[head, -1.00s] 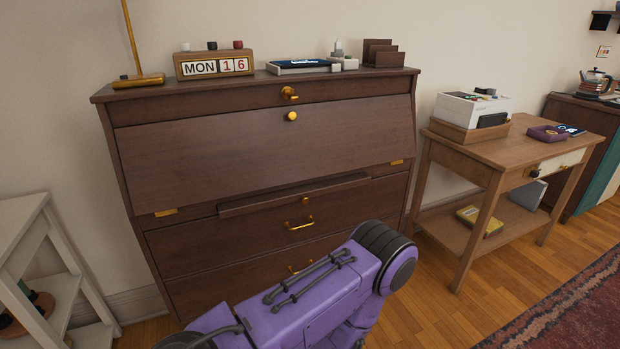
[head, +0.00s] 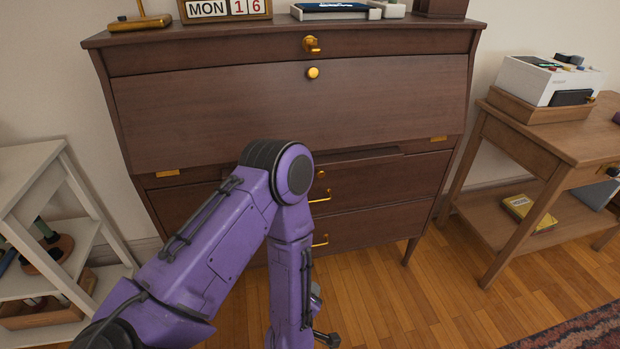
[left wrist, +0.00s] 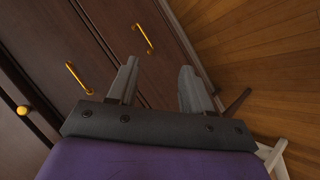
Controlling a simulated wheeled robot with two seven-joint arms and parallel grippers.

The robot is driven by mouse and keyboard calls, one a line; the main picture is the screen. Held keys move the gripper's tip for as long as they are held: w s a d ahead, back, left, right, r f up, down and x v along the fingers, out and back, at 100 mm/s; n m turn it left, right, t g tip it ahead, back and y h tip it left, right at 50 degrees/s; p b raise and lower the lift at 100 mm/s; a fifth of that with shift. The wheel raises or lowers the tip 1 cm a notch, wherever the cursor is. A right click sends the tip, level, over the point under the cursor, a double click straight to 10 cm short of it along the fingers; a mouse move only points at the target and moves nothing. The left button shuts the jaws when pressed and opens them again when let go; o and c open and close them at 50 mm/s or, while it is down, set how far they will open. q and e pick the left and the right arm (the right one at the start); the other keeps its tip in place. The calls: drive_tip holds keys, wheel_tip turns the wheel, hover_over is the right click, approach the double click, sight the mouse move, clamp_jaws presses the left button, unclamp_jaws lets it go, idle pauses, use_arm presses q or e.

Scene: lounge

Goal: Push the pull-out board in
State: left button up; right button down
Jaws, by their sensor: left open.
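The pull-out board (head: 372,154) is a thin dark-wood slab below the closed slanted front of the desk (head: 290,110). It sticks out a little above the drawers, and my purple left arm hides its left part. A small brass knob (head: 320,174) shows just under it. My left gripper (head: 326,338) hangs low in front of the desk, mostly hidden by my arm. In the left wrist view its two grey fingers (left wrist: 160,84) are apart with nothing between them. Drawer handles and a brass knob (left wrist: 23,110) show beyond them. My right gripper is not in view.
A white shelf (head: 40,190) stands at left and a wooden side table (head: 560,140) with a tray and white device at right. A calendar (head: 222,8) and other items stand on the desk top. The wooden floor (head: 400,300) in front is clear.

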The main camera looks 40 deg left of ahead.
use_arm(q)
drive_tip(key=w+r+n+t+y, duration=0.3)
drive_tip(key=w+r+n, duration=0.5)
drive_tip(key=w, duration=0.1)
drive_tip(key=n+y+b, duration=0.2)
drive_tip(key=n+y, duration=0.4)
drive_tip(key=n, duration=1)
approach(321, 175)
drive_tip(key=shift+n+g, duration=0.4)
drive_tip(key=shift+n, duration=0.3)
drive_tip(key=x, duration=0.7)
drive_tip(key=shift+w+a+r, duration=0.1)
drive_tip(key=shift+w+r, duration=0.05)
drive_tip(key=shift+w, duration=0.2)
drive_tip(key=shift+w+a, duration=0.2)
clamp_jaws()
drive_tip(key=b+x, duration=0.1)
drive_tip(key=x, duration=0.3)
drive_tip(key=shift+a, duration=0.1)
drive_tip(key=shift+a+r, duration=0.1)
drive_tip(key=shift+r, duration=0.05)
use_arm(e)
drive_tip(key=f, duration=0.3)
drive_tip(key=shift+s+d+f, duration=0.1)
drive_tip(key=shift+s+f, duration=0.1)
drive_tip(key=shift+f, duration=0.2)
